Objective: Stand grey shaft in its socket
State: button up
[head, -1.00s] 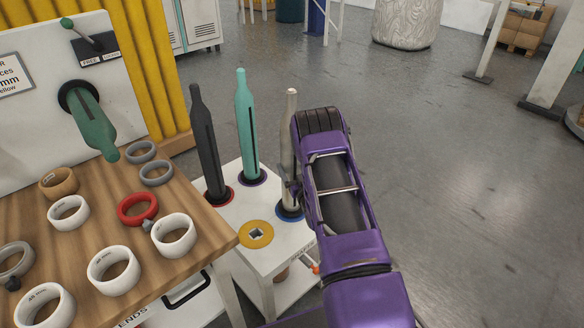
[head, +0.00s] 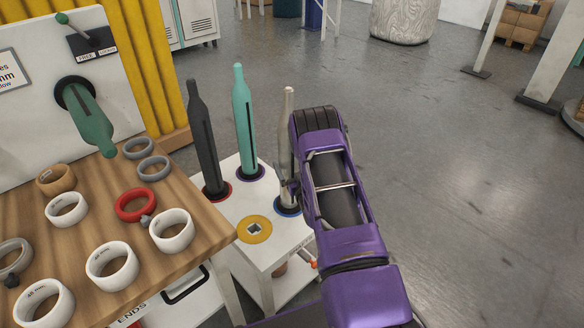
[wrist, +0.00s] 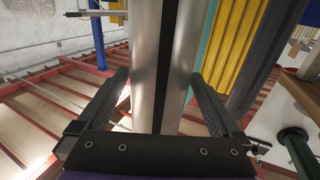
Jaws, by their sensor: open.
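The grey shaft (head: 287,130) is a pale metal rod with a thin tip. It stands upright at a blue-ringed socket (head: 288,211) on the small white stand, partly hidden by my purple arm. In the wrist view the grey shaft (wrist: 146,65) runs between the two fingers of my gripper (wrist: 160,82). The fingers are apart, one on each side, with a gap visible at the left; contact at the right is unclear. In the head view my gripper (head: 291,188) is mostly hidden, low beside the shaft. The shaft's bottom end is not clearly visible.
A black shaft (head: 204,140) in a red ring and a teal shaft (head: 244,120) in a purple ring stand close by on the white stand (head: 228,207). A yellow disc (head: 254,228) lies in front. The wooden table (head: 110,218) with several rings is at left. Open floor lies right.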

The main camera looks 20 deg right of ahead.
jog(key=s+p, duration=0.1)
jog(key=s, duration=1.6)
jog(key=shift+r, duration=0.15)
jog(key=shift+s, duration=0.1)
